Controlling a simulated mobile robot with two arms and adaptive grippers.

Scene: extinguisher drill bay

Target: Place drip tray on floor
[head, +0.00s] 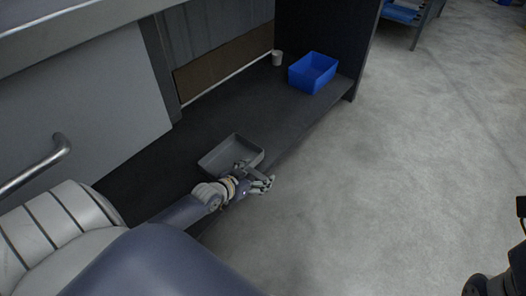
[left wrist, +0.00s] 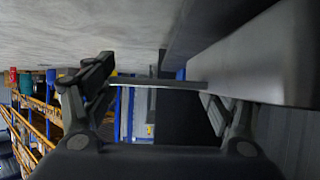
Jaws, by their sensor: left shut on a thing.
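The drip tray (head: 218,160) is a shallow grey open tray, seen in the head view over the front part of a dark low shelf. It looks empty. My left gripper (head: 258,181) is at the tray's near right side, shut on its rim. The head view does not show clearly whether the tray rests on the shelf or is held just above it. In the left wrist view the two fingers (left wrist: 155,90) stand apart with a thin grey edge between them. My right gripper cannot be made out.
The grey concrete floor (head: 400,180) to the right of the shelf is wide and clear. A metal handle (head: 35,165) is at the left.

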